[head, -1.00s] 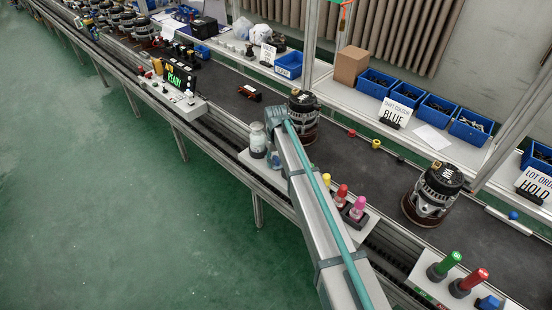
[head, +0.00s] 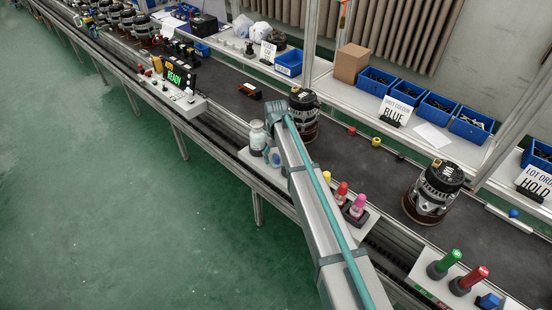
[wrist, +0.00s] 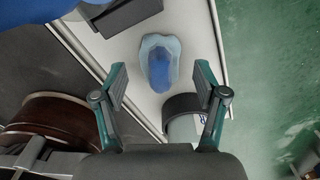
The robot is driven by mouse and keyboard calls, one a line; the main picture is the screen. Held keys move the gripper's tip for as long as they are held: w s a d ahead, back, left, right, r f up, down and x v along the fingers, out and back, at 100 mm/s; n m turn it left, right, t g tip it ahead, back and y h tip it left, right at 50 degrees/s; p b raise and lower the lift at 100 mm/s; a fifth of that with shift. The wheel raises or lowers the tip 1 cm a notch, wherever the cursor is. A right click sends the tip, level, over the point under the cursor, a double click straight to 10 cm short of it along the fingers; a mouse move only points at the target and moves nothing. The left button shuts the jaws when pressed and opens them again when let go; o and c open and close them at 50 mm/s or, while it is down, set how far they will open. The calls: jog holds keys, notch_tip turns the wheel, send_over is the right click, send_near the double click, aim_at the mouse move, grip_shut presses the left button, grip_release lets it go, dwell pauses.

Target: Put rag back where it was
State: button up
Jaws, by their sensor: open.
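My gripper (wrist: 160,95) is open and empty in the wrist view, its two fingers spread and pointing at a white shelf (wrist: 125,60). A soft-looking pale-blue and deeper-blue thing (wrist: 159,62), which may be the rag, lies on that shelf beyond and between the fingertips, apart from them as far as I can tell.
A dark block (wrist: 122,14) and a blue shape (wrist: 28,12) are at the top left. A brown alternator base (wrist: 45,118) is at left. The shelf edge drops to green floor (wrist: 265,60) at right.

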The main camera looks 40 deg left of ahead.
aim_at(276, 156)
notch_tip(276, 156, up, 11)
jog(key=b, duration=0.3)
dwell(0.5)
